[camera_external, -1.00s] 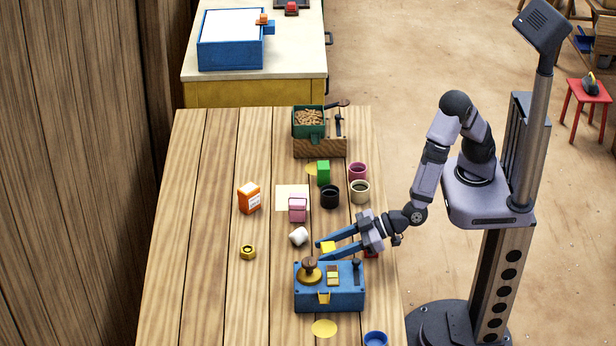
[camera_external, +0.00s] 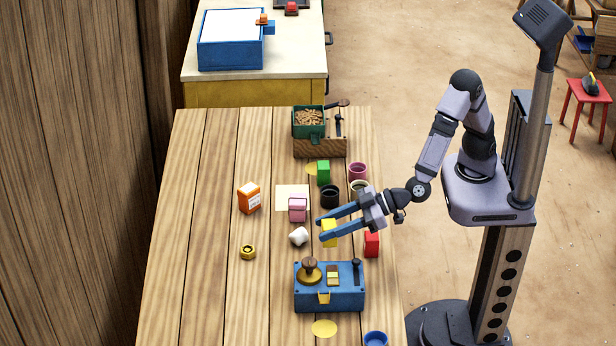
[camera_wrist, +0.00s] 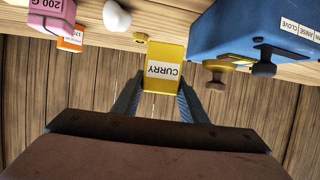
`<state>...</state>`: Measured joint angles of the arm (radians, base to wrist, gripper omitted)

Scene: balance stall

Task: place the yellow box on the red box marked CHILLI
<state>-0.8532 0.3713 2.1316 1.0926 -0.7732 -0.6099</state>
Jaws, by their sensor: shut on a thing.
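My gripper (camera_external: 326,226) is shut on the yellow box (camera_external: 329,234) and holds it above the table, between the white lump and the blue machine. In the wrist view the yellow box (camera_wrist: 163,68) sits between my fingers and its label reads CURRY. A red box (camera_external: 371,244) stands on the table to the right of the yellow box, below my wrist. Its marking is too small to read in the external view, and it is not in the wrist view.
The blue machine (camera_external: 345,296) with knobs stands just in front. A white lump (camera_external: 299,236), pink blocks (camera_external: 298,209), an orange box (camera_external: 249,198), a green box (camera_external: 323,172) and several cups (camera_external: 330,194) stand nearby. The left of the table is mostly clear.

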